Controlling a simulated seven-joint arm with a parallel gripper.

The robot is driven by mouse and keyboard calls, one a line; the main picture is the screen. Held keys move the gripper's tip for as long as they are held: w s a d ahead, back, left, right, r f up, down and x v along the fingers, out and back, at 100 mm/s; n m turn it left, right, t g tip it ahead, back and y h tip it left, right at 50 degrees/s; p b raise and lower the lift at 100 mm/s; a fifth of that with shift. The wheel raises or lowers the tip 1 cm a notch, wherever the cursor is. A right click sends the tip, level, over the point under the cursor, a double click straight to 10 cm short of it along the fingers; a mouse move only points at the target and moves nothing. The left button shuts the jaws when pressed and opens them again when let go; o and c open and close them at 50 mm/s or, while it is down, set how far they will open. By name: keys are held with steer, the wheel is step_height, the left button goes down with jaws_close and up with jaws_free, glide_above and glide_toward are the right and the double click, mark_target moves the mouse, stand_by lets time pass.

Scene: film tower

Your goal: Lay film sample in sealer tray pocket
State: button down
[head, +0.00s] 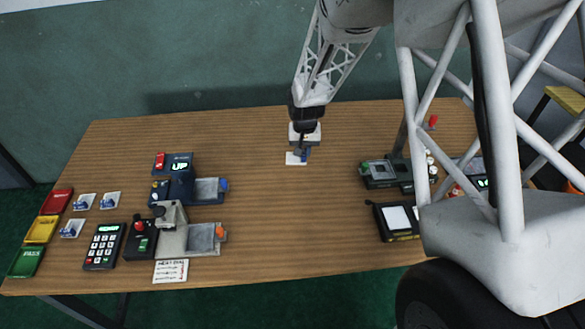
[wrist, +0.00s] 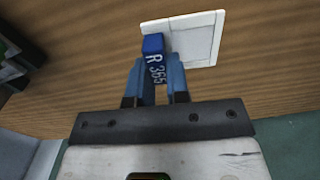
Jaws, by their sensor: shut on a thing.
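The film sample is a white square card (wrist: 203,38) with a blue tab marked R 365 (wrist: 153,46). It also shows in the head view (head: 292,159), at the middle back of the table. My gripper (wrist: 156,80) is shut on the blue tab, and the card extends beyond the fingers. I cannot tell whether the card touches the table. Two machines with grey trays stand left of my gripper: a dark blue one with an UP display, its tray (head: 207,189) having a blue knob, and a beige one, its tray (head: 203,238) having an orange knob. Both trays look empty.
Several other tabbed cards (head: 84,202) lie at the left, beside red, yellow and green bins (head: 41,229). A keypad (head: 104,246), a red-knobbed black box (head: 140,240) and a note (head: 171,271) are at front left. Devices (head: 398,220) stand at right. The table's centre is clear.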

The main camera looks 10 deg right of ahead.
mark_target(291, 158)
steer(key=shift+n, duration=0.7)
steer(key=s, duration=0.5)
steer(key=s+a, duration=0.1)
steer(key=s, duration=1)
steer(key=shift+s+a+f, duration=0.3)
steer(key=shift+s+f, duration=0.05)
steer(key=shift+f, duration=0.05)
steer(key=shift+w, duration=0.1)
steer(key=w, duration=0.5)
steer(key=w+a+f, duration=0.1)
steer(key=w, duration=0.4)
steer(key=w+a, duration=0.1)
steer(key=w, duration=0.4)
steer(key=shift+w+a+f, duration=0.25)
steer(key=shift+w, duration=0.1)
steer(key=shift+f, duration=1.75)
steer(key=shift+f, duration=0.15)
steer(key=c, duration=1.1)
jaws_free()
